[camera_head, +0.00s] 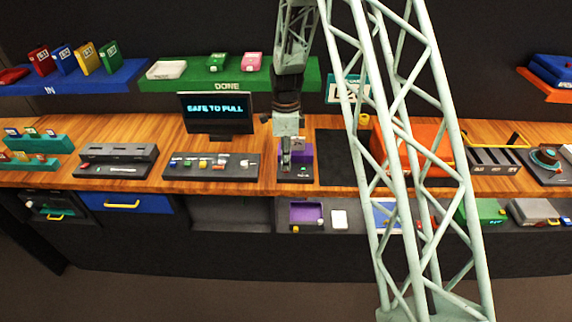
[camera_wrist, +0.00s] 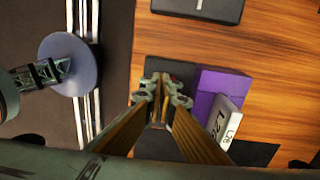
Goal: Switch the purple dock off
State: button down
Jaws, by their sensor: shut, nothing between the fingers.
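The purple dock (camera_head: 307,154) stands on the wooden counter, a purple block on a dark base. In the wrist view the dock's purple block (camera_wrist: 207,95) lies just right of my fingers, with a grey cartridge (camera_wrist: 233,110) with a label against its right side. My gripper (camera_head: 285,167) is shut and empty, pointing down over the left part of the dock's dark base. In the wrist view my closed fingertips (camera_wrist: 161,86) are over that base. My gripper hides part of the dock in the head view. I cannot make out its switch or whether the fingers touch anything.
A monitor (camera_head: 217,113) reads "SAFE TO PULL". A dark panel with small coloured controls (camera_head: 211,166) sits left of the dock. A dark mat (camera_head: 340,150) lies to its right. Below is an open drawer with a purple tray (camera_head: 306,213). Shelves marked IN and DONE hold cartridges behind.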

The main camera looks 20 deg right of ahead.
jog(key=shift+r, duration=0.15)
jog(key=shift+w+r+p, duration=0.2)
jog(key=shift+r+p, duration=0.3)
jog(key=shift+r, duration=0.35)
notch_tip(320, 180, up, 12)
jog(key=w, duration=0.2)
jog(key=shift+w+d+f, duration=0.15)
jog(key=shift+d, duration=0.3)
